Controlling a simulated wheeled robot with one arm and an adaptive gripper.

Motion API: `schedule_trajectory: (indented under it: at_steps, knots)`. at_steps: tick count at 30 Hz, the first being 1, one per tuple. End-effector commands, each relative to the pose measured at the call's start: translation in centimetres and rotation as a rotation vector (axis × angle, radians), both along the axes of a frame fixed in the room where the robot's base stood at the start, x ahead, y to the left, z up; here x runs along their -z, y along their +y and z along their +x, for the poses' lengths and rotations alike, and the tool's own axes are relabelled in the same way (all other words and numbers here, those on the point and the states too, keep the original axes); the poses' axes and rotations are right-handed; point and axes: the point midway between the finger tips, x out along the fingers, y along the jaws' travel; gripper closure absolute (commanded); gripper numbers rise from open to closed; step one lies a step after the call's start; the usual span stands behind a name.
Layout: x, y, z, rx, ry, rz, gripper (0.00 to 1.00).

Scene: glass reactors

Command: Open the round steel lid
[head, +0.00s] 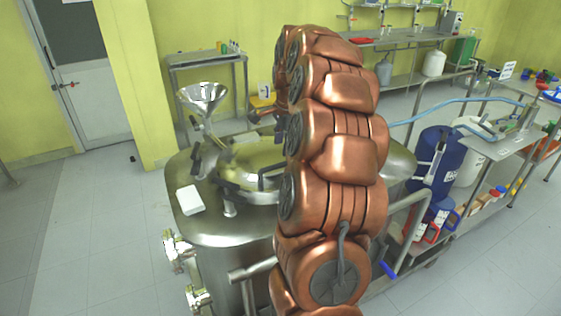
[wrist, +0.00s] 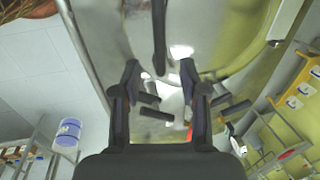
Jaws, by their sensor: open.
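The round steel lid (head: 245,156) lies on top of the steel reactor (head: 215,228), left of my copper arm in the head view. It looks lowered, and my arm hides its right part. The lid's shiny curved surface also fills the upper middle of the wrist view (wrist: 212,38). My gripper (wrist: 159,74) is open and empty in the wrist view. A dark bar handle (wrist: 159,36) shows just ahead of and between its two fingertips; I cannot tell if they touch it. My arm mostly hides the gripper in the head view.
A steel funnel (head: 203,97) rises behind the reactor's left side. A white box (head: 190,200) lies on the reactor's front left top. Pipe fittings (head: 183,255) stick out at its front. A blue drum (head: 437,155) and a bench stand to the right. The floor at left is clear.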

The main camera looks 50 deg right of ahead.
Motion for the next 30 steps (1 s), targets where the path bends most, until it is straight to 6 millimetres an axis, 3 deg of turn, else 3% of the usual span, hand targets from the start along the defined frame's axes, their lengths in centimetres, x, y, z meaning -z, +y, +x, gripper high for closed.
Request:
schedule_trajectory:
  at_steps: [18, 27, 30]
  knots:
    - [7.0, -0.3, 1.3, -0.005, 0.003, 0.002, 0.57]
    - [7.4, -0.3, 1.4, -0.005, 0.002, 0.001, 0.57]
    - [7.4, -0.3, 1.4, -0.005, 0.002, 0.001, 0.67]
